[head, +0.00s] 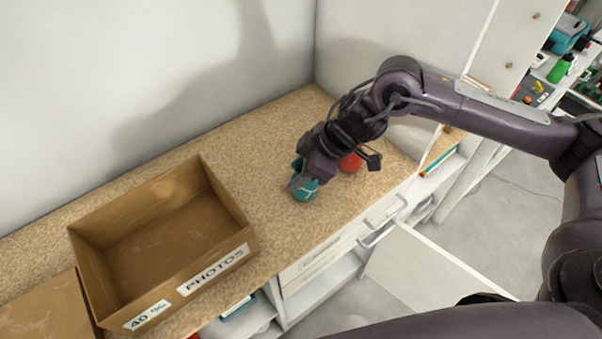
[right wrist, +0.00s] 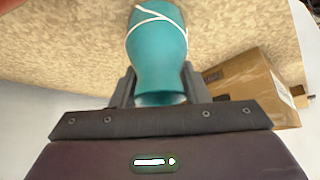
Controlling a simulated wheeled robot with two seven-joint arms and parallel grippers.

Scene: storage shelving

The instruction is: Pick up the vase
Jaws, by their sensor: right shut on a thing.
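The teal vase with white lines (right wrist: 157,45) is between the fingers of my right gripper (right wrist: 160,92) in the right wrist view. In the head view the vase (head: 304,190) shows just below my right gripper (head: 302,174), over the speckled countertop; the gripper hides part of it. My right gripper is shut on the vase. I cannot tell whether the vase still touches the countertop. My left gripper is not in view.
A red object (head: 350,162) stands just right of my right gripper, partly hidden by it. An open, empty cardboard box labelled PHOTOS (head: 217,270) sits to the left on the countertop (head: 262,150). White walls border the back. An open white drawer or door panel (head: 430,262) is below the front edge.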

